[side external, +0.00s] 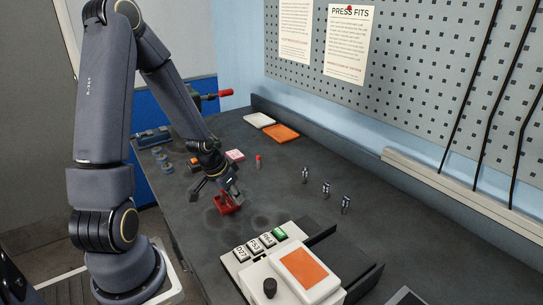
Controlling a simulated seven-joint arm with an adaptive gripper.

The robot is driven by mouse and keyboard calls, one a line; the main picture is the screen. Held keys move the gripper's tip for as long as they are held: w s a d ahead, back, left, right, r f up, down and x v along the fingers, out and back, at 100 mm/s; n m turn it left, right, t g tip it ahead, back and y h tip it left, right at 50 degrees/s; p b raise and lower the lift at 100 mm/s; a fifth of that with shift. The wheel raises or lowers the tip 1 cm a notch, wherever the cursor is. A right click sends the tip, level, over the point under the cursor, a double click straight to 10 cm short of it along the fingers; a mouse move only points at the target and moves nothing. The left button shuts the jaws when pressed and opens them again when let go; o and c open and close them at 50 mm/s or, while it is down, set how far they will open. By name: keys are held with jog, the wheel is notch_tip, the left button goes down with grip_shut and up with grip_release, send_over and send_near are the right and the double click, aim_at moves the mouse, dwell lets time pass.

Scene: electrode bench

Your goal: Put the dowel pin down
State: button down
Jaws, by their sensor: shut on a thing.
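My gripper (230,190) points down and sits low over the dark bench, just above a small red block or holder (225,206). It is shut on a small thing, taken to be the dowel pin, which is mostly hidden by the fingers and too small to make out. I cannot tell whether the held pin touches the red block. Several small metallic pieces stand upright to the right of my gripper, at the near one (346,204), the middle one (326,189) and the far one (305,175).
A small red-topped cylinder (258,161) stands behind my gripper. A white device with an orange panel (303,270), a black knob (269,287) and labelled keys (254,246) sits at the front. Orange (282,133) and white (259,120) trays lie at the back.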

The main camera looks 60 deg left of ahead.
jog(key=shift+f, duration=0.3)
jog(key=c, duration=1.1)
grip_release()
jog(key=shift+c, duration=0.2)
